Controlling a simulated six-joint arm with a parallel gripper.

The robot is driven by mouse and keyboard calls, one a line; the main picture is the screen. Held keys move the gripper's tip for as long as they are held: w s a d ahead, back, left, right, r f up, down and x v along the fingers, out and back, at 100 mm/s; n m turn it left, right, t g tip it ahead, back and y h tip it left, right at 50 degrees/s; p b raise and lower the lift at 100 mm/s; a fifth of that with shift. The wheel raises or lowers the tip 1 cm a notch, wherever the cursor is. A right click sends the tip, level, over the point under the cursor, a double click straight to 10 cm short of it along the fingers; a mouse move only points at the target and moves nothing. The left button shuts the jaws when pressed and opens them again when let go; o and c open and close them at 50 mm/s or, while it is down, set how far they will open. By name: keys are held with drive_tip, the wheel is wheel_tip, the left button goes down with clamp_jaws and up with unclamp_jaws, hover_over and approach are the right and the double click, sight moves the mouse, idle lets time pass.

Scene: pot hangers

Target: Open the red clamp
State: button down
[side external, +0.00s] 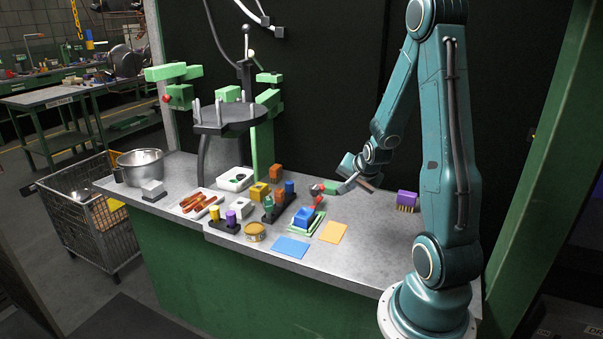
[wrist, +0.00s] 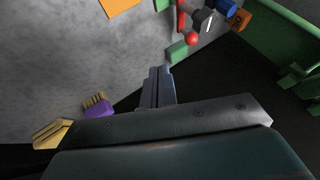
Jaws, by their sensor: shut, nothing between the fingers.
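The red clamp (side external: 318,202) stands on the grey table beside a blue block on a green base. It has a red bar (wrist: 181,19) and a round red knob (wrist: 192,38) in the wrist view. A small green block (wrist: 177,51) lies beside the knob; it also shows in the side view (side external: 331,188). My gripper (side external: 345,187) is to the right of the clamp and close to the green block. Its fingers (wrist: 160,70) are together, with nothing between them. They look apart from the red knob. The clamp's far end is cut off in the wrist view.
A blue block (side external: 303,217), an orange sheet (side external: 333,232) and a blue sheet (side external: 290,246) lie in front of the clamp. A purple brush (side external: 407,199) is to the right. Several blocks and a tall stand (side external: 230,120) fill the left. Table between clamp and brush is clear.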

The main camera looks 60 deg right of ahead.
drive_tip(key=shift+x, duration=4.75)
drive_tip(key=shift+w+d+f, duration=0.1)
drive_tip(key=shift+w+d, duration=0.05)
drive_tip(key=shift+w, duration=0.2)
drive_tip(key=shift+w+d+r, duration=0.15)
drive_tip(key=shift+w+r, duration=0.05)
drive_tip(key=shift+w, duration=0.65)
drive_tip(key=shift+w+d+r, duration=0.15)
drive_tip(key=shift+w+r, duration=0.05)
drive_tip(key=shift+w, duration=0.65)
